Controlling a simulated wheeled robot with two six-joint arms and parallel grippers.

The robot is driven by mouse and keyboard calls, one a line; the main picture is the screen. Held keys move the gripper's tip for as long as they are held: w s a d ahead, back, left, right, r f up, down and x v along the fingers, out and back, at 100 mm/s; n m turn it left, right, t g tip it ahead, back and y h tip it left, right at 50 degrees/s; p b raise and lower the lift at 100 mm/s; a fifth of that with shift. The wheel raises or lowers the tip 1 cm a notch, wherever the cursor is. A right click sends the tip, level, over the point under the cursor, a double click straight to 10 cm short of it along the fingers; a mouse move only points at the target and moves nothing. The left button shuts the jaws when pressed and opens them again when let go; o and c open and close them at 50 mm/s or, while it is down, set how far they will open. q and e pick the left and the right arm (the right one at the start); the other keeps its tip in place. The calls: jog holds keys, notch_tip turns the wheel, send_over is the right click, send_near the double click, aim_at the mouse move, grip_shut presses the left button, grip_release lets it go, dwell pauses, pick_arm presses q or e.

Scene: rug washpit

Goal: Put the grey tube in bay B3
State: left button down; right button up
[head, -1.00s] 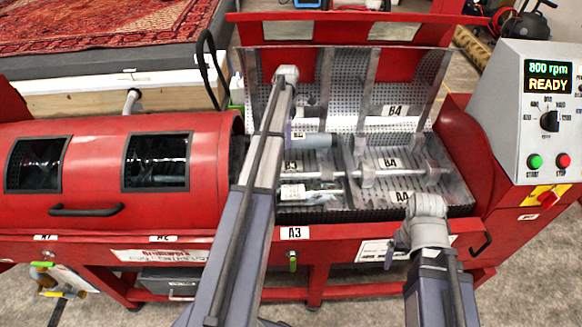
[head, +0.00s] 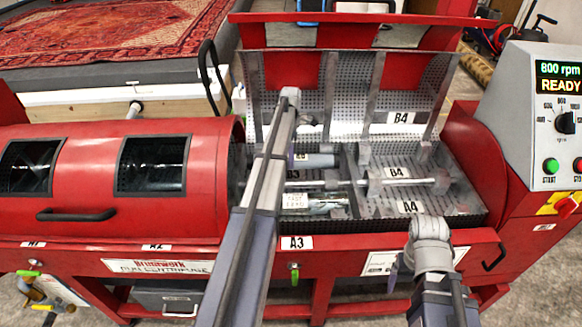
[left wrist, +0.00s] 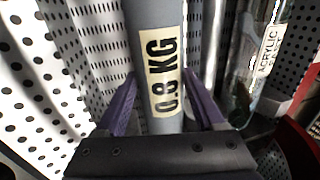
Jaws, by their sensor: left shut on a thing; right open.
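The grey tube (head: 320,161) lies across the upper left of the open drum, low behind the shaft, by the B3 label (head: 292,174). Its pale label (left wrist: 167,75) reads 0.8 KG in the left wrist view. My left gripper (left wrist: 157,95) is shut on the tube, with purple fingers on both sides. In the head view my left arm hides most of that gripper and the tube's left end. I cannot tell whether the tube touches the bay floor. My right gripper (head: 398,266) is open and empty in front of the drum's front edge.
A clear acrylic tube (head: 322,206) lies in the front left bay behind the A3 label (head: 296,242). A metal shaft (head: 405,182) runs between the rows. The bays at B4 and A4 (head: 410,207) look empty. The perforated lid (head: 345,80) stands open behind. A control panel (head: 555,120) reads READY.

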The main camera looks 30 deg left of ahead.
pick_arm(q)
jog(key=shift+w+a+b+x, duration=0.1)
jog(key=shift+w+b+x, duration=0.05)
jog(key=shift+b+x, duration=0.7)
jog(key=shift+w+a+b+x, duration=0.1)
jog(key=shift+w+b+x, duration=0.1)
jog(key=shift+b+x, duration=0.65)
jog(key=shift+f, duration=0.15)
jog(key=shift+f, duration=0.15)
grip_release()
jog(key=p+v, duration=1.2)
jog(key=shift+r, duration=0.25)
jog(key=shift+f, duration=0.1)
